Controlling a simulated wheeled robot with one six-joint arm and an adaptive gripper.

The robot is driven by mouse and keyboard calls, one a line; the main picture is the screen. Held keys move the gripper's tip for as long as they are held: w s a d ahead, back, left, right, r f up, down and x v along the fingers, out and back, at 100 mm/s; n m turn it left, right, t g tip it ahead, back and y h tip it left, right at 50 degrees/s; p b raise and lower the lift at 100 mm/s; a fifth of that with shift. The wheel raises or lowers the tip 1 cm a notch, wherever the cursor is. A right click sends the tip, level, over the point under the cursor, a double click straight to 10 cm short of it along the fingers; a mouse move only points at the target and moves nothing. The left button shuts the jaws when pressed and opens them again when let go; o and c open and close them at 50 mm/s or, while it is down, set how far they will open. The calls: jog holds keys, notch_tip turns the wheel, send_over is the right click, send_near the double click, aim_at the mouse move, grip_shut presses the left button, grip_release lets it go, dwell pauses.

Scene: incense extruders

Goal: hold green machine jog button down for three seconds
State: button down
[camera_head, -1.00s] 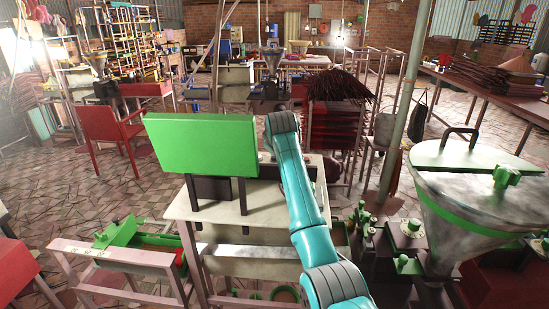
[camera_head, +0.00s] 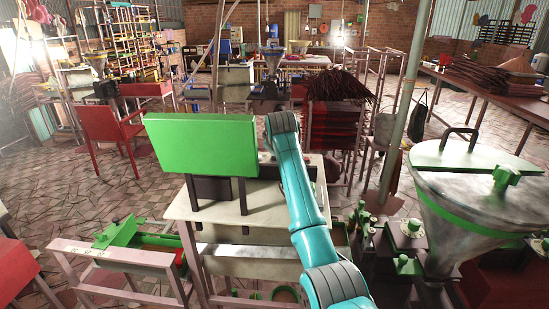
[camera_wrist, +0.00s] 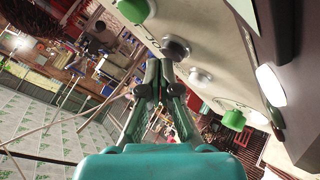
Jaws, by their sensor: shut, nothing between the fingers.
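The green machine (camera_head: 205,145) stands on a pale table in the head view, a box with a bright green face. In the wrist view, a cream panel (camera_wrist: 215,45) fills the upper right. It carries a dark round button (camera_wrist: 175,48), a small grey button (camera_wrist: 199,76), a green knob (camera_wrist: 135,10) and a green button (camera_wrist: 233,119). I cannot tell which one is the jog button. My gripper (camera_wrist: 158,70) is shut and empty, its tips close to the dark button. Whether they touch it is unclear. The gripper is hidden in the head view.
A metal hopper with a green band (camera_head: 470,205) stands at the right. A low bench (camera_head: 110,257) and a red chair (camera_head: 108,130) are at the left. Open tiled floor lies at the left.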

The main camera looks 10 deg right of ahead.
jog(key=shift+s+f, duration=0.15)
jog(key=shift+f, duration=0.6)
jog(key=shift+r, duration=0.3)
jog(key=shift+r, duration=2.75)
jog(key=shift+d, duration=0.1)
